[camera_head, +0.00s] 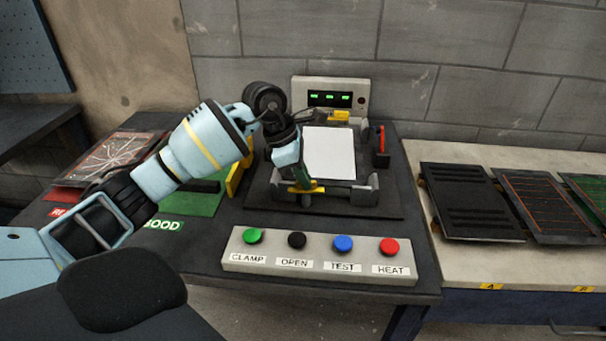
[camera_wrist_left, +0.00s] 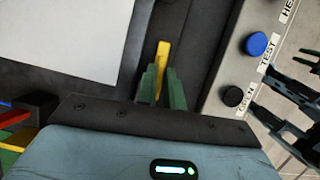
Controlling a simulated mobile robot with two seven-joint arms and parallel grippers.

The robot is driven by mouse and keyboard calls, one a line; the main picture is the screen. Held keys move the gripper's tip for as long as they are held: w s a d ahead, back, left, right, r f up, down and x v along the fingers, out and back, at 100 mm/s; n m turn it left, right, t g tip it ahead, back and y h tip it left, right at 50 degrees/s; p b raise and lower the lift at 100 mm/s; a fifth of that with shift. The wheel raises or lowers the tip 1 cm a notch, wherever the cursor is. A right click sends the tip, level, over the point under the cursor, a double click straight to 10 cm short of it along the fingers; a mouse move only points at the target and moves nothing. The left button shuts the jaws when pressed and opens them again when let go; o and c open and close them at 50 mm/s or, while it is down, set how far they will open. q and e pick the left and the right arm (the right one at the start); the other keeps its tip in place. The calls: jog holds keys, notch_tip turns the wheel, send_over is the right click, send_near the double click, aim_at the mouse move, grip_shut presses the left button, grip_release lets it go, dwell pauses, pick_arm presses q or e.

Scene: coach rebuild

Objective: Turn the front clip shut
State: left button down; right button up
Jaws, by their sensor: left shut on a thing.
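The front clip (camera_head: 316,187) is a small yellow bar at the front edge of the fixture (camera_head: 262,190). It lies roughly along that edge in the head view. My left gripper (camera_head: 303,183) reaches down over it from the left and is shut on it. In the left wrist view the yellow clip (camera_wrist_left: 162,56) sticks out beyond the green fingers (camera_wrist_left: 161,85), which hide its near part. A white sheet (camera_head: 329,152) lies in the fixture just behind the clip.
A button panel (camera_head: 320,277) with green, black, blue and red buttons stands in front of the fixture. Another yellow clip (camera_head: 340,116) is at the back, before a box with green displays (camera_head: 357,90). Dark panels (camera_head: 466,203) lie on the right bench.

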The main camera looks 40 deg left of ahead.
pick_arm(q)
jog(key=n, duration=0.1)
jog(key=n+p, duration=0.1)
jog(key=n+t+y+p, duration=0.1)
jog(key=n, duration=0.1)
jog(key=shift+s+d+r, duration=0.1)
jog(key=shift+r, duration=0.15)
jog(key=n+y+p, duration=0.1)
jog(key=n, duration=0.1)
jog(key=n+y+p, duration=0.1)
jog(key=n+p, duration=0.1)
jog(key=n, duration=0.1)
jog(key=shift+d+t, duration=0.15)
jog(key=shift+t, duration=0.25)
jog(key=n+y+p, duration=0.2)
jog(key=n, duration=0.3)
jog(key=shift+d, duration=0.1)
jog(key=shift+d+n+g+y+p, duration=0.1)
jog(key=shift+n+g+y+p, duration=0.25)
jog(key=shift+n+p, duration=0.55)
jog(key=shift+f+n+y, duration=0.15)
jog(key=shift+n+y, duration=0.1)
jog(key=shift+n, duration=0.45)
pick_arm(e)
jog(key=w+d+r+t, duration=0.1)
jog(key=w+r+t, duration=0.1)
jog(key=w+r, duration=0.5)
notch_tip(320, 180, up, 4)
jog(key=shift+f, duration=0.15)
